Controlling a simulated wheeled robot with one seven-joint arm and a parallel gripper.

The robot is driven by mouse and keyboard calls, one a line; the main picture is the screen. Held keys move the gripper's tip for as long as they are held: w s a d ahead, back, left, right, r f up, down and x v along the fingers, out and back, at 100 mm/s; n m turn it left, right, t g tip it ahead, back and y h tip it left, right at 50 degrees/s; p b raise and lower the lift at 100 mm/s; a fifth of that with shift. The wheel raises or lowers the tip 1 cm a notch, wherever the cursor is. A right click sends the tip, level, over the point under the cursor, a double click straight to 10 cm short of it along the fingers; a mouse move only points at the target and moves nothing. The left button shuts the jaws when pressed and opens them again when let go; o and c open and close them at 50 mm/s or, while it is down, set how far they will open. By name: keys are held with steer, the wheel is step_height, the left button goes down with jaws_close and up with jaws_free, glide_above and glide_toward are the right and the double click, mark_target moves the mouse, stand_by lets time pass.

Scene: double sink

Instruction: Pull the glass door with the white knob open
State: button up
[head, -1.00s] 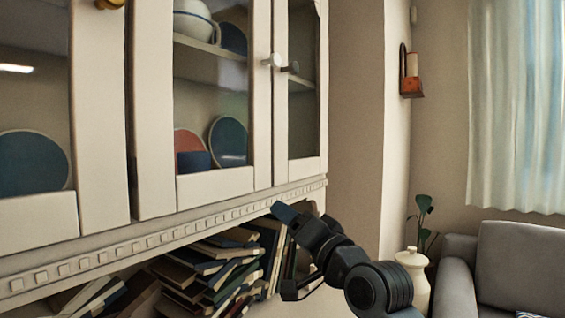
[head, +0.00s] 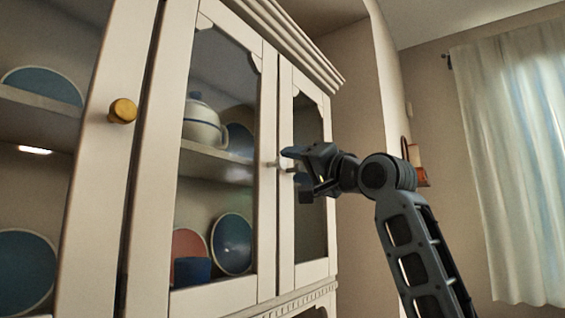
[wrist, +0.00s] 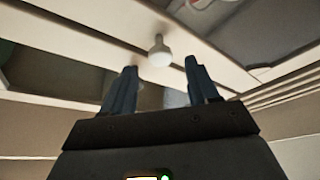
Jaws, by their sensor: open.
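The white knob (head: 273,164) sits on the right stile of the middle glass door (head: 266,110) of the cabinet. The door looks shut, with dishes behind its glass. My gripper (head: 297,174) is open, just right of the knob in the head view. In the wrist view the pale knob (wrist: 160,53) stands just past my two blue fingertips (wrist: 160,70), roughly centred between them. Nothing is held. I cannot tell whether a finger touches the knob.
A left door carries a yellow knob (head: 122,110). A narrow right glass door (head: 311,272) adjoins the middle one; its dark knob is largely hidden by my gripper.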

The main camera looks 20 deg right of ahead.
mark_target(284, 163)
steer(key=p+x, duration=0.1)
steer(key=x, duration=0.5)
steer(key=shift+s, duration=0.1)
jaws_close()
stand_by(0.4)
